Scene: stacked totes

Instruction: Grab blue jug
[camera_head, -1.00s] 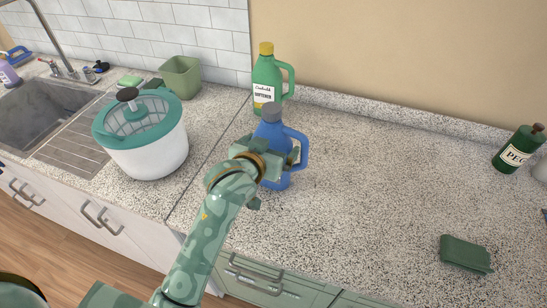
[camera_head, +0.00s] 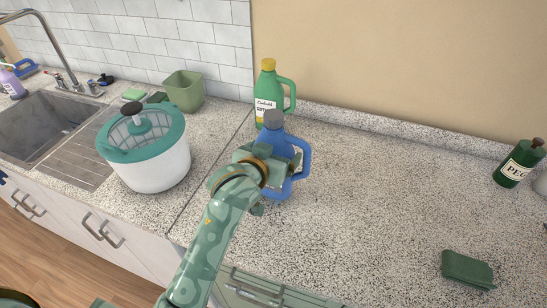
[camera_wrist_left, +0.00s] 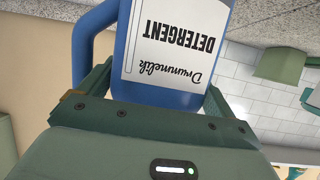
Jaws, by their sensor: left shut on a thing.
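The blue jug (camera_head: 277,136) has a grey cap, a handle on its right side and a white label. It stands upright on the speckled counter in the head view. My left gripper (camera_head: 278,167) is shut on the jug's body from the front and hides part of it. In the left wrist view the jug (camera_wrist_left: 187,99) appears upside down, its label reading "Drummelik Detergent", with a finger of my left gripper (camera_wrist_left: 160,92) on each side of its body. My right gripper is not in view.
A green softener bottle (camera_head: 270,92) stands right behind the jug. A white and teal salad spinner (camera_head: 155,165) is at left, near the sink (camera_head: 45,125) and a green bin (camera_head: 184,92). The middle counter is clear.

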